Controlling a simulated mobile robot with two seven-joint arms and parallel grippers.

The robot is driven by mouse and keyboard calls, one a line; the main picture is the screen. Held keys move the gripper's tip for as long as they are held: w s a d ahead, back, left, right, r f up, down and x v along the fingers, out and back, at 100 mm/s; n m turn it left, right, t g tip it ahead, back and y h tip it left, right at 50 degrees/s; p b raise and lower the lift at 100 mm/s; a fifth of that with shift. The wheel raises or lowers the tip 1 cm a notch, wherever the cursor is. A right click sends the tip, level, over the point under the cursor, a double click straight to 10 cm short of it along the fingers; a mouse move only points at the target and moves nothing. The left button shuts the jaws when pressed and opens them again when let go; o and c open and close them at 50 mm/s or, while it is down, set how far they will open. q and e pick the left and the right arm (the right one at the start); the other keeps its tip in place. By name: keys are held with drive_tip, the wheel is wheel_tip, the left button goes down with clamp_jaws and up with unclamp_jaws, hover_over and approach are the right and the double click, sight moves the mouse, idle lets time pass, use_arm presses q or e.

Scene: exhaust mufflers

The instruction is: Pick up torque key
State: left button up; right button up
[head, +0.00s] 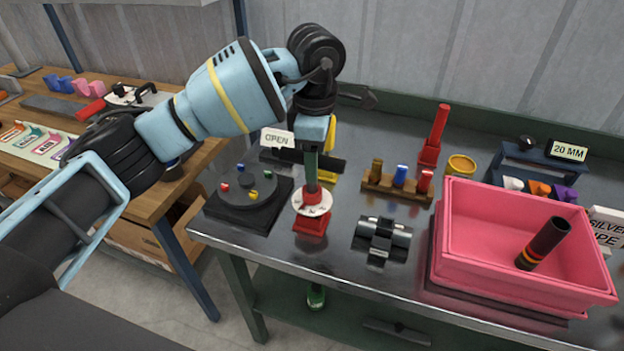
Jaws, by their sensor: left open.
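My left gripper (318,165) is open and points down over the middle of the metal table. Just below and between its fingers stands an upright tool with a red foot, a white dial-like disc (312,202) and a dark green shaft; this looks like the torque key. The top of its shaft is partly hidden by the gripper. I cannot tell whether the fingers touch it. My right gripper is not in view.
A black turntable (247,195) with coloured pegs lies to the left. A wooden rack (398,192), a black clamp-like block (381,240) and a pink bin (480,279) holding a dark cylinder (543,244) are to the right. A red upright piece (434,135) stands behind.

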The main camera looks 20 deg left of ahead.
sight(312, 191)
use_arm(q)
drive_tip(key=f, duration=0.5)
drive_tip(key=shift+a+p, duration=0.25)
drive_tip(key=shift+p, duration=0.05)
drive_tip(key=c, duration=1)
drive_tip(key=shift+w, duration=0.1)
drive_tip(key=shift+c, duration=0.2)
drive_tip(key=shift+r, duration=0.15)
